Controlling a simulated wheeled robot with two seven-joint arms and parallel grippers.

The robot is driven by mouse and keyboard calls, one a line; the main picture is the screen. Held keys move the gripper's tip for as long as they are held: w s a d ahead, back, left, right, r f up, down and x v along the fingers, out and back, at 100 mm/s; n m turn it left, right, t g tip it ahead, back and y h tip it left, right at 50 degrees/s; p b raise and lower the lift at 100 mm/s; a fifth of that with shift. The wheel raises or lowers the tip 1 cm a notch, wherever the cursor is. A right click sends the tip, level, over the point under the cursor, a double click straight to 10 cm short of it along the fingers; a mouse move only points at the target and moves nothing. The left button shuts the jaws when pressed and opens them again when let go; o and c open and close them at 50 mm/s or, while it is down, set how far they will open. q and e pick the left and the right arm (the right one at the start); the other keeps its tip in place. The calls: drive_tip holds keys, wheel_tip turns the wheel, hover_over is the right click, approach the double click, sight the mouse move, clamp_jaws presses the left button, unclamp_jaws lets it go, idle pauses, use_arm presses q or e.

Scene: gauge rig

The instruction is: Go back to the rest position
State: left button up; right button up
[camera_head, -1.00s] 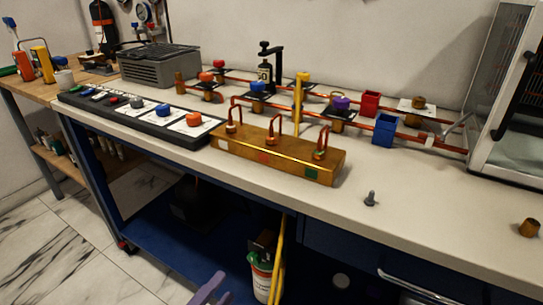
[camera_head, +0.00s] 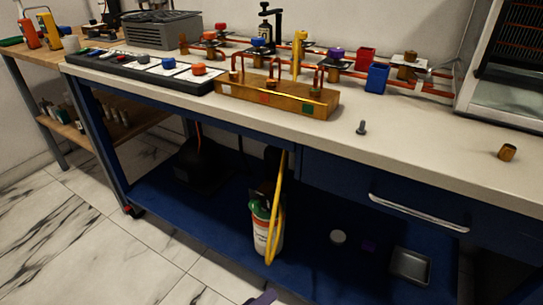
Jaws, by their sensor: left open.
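My left gripper (camera_head: 262,298) shows only as a small purple-grey tip at the bottom edge of the head view. It is in front of the bench, below the tabletop, apart from everything and with nothing seen in it. The rest of that gripper and its arm are out of the picture. My right gripper is not in view.
The bench top (camera_head: 420,150) holds a brass block (camera_head: 285,98) with copper hooks, a black valve strip (camera_head: 140,68), a grey bolt (camera_head: 361,128) and a brass cap (camera_head: 508,152). Below are a drawer handle (camera_head: 418,213), a gas bottle (camera_head: 265,228) and a blue shelf (camera_head: 320,272). The left floor is clear.

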use_arm(q)
drive_tip(key=s+a+f+m+g+y+b, duration=0.35)
drive_tip(key=s+a+f+m, duration=0.2)
drive_tip(key=f+m, duration=0.2)
drive_tip(key=s+a+r+y+p, duration=0.1)
drive_tip(key=a+r+p, duration=0.2)
drive_tip(key=p, duration=0.9)
drive_tip(key=s+a+r+n+t+y+p, duration=0.1)
drive_tip(key=s+a+r+y+p, duration=0.1)
drive_tip(key=r+p, duration=0.8)
drive_tip(key=shift+s+a+p, duration=0.25)
drive_tip(key=shift+a+p, duration=0.6)
drive_tip(key=shift+p, duration=0.05)
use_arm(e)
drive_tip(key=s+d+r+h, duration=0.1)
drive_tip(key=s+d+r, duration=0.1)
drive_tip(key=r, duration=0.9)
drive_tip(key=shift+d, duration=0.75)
